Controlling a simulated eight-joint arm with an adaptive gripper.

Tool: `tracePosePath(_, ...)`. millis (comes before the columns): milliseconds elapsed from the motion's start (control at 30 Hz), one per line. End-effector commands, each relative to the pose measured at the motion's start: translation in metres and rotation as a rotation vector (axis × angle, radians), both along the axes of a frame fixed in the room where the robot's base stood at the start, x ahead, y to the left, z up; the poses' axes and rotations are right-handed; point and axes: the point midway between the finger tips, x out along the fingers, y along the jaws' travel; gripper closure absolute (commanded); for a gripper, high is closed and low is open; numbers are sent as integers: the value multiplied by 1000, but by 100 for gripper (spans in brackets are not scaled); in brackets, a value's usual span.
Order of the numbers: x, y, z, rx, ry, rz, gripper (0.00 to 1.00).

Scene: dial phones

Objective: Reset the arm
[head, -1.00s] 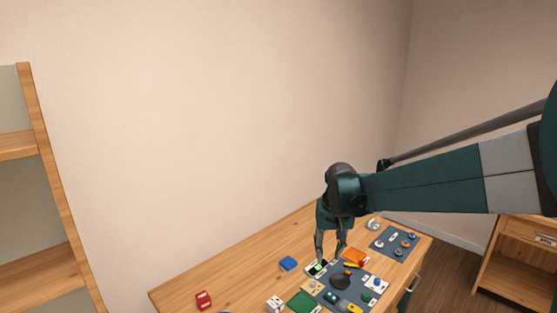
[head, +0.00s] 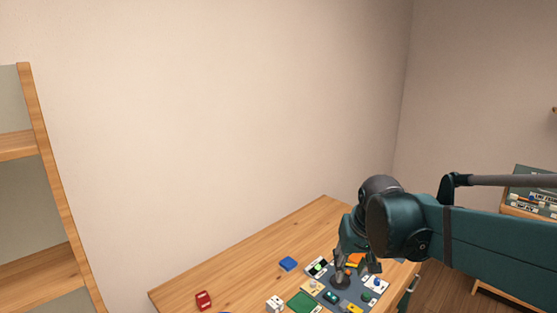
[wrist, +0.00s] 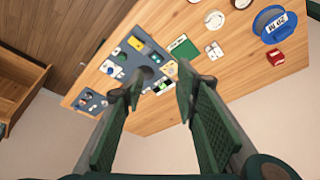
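My gripper (head: 357,268) hangs above the right part of the wooden table in the head view, in front of some of the small items there. In the wrist view its two dark green fingers (wrist: 160,84) are spread apart with a clear gap. Nothing is held between them. The fingertips overlap the view of the dark mat, and I cannot tell their exact height above it.
A shelf (head: 45,200) stands left.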

Motion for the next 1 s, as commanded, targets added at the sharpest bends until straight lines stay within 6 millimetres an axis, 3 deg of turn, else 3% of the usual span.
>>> tracePosePath(467,-72,-11,5,-3,-95,-1,70)
tracePosePath(1000,-146,-20,-10,-9,-203,-3,70)
